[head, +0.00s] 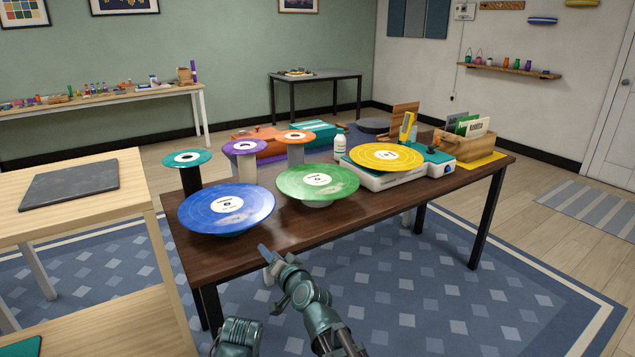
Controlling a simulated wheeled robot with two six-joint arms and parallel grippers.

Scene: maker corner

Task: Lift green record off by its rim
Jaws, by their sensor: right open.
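The green record (340,186) lies flat near the middle of the dark wooden table (330,225). It has a white centre label and rests on a pale support that shows just under its front rim. My right gripper (267,263) is open and empty at the table's front edge. It is in front of and to the left of the green record, apart from it. My left gripper is not in view.
A blue record (200,212) lies left of the green one. A yellow record (375,159) sits on a turntable (385,180) to the right. Discs on posts, a white bottle (340,145) and a record crate (465,150) stand behind. The table's front right is clear.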

